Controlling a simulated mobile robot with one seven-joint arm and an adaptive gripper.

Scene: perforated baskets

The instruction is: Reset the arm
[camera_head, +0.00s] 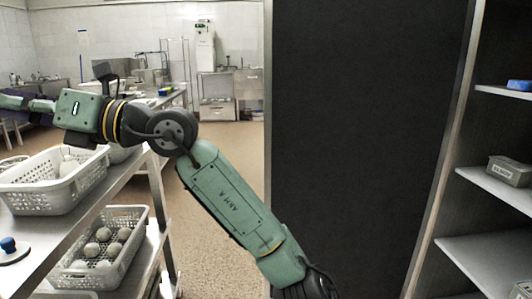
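My green and black arm crosses the head view from the lower right, bends at an elbow near the upper left, and reaches on to the left edge. The arm passes above a white perforated basket (40,196) on the left bench. That basket holds pale round items (68,166).
A second white perforated basket (128,262) with several pale balls stands on the lower shelf. A blue-knobbed lid (10,247) lies on the bench (100,206). A dark panel (365,120) and shelves (492,187) with a grey box (510,171) stand right. Tan floor (228,165) is open between.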

